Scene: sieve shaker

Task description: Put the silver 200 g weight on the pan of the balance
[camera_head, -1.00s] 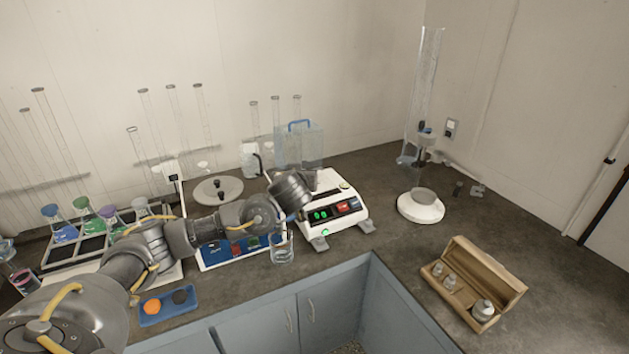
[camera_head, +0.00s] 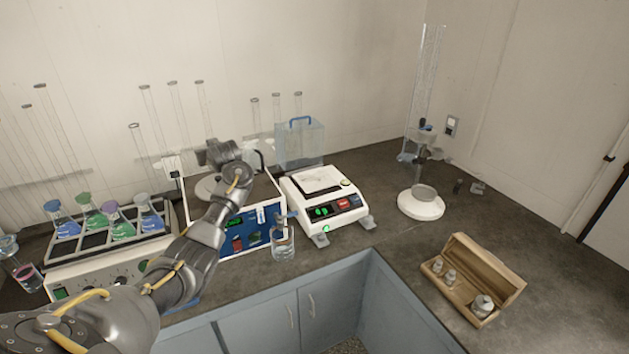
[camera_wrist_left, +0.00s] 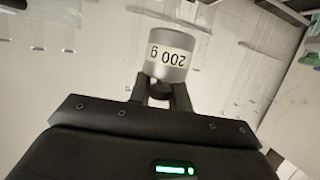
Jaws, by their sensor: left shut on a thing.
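The silver weight (camera_wrist_left: 168,45), labelled 200 g, is between the fingers of my left gripper (camera_wrist_left: 160,92) in the left wrist view. In the head view my left gripper (camera_head: 222,158) is raised, to the left of the balance (camera_head: 330,214); I cannot clearly make out the weight there. The balance is white with a dark front panel and green lit digits. Its square pan (camera_head: 317,180) looks empty. My right gripper is not in view.
A blue-fronted device (camera_head: 262,226) stands below my left arm, with a glass beaker (camera_head: 283,243) before the balance. A clear box (camera_head: 300,146) stands behind. An open wooden box (camera_head: 497,272) with several weights is at the right. Flasks (camera_head: 120,226) stand left.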

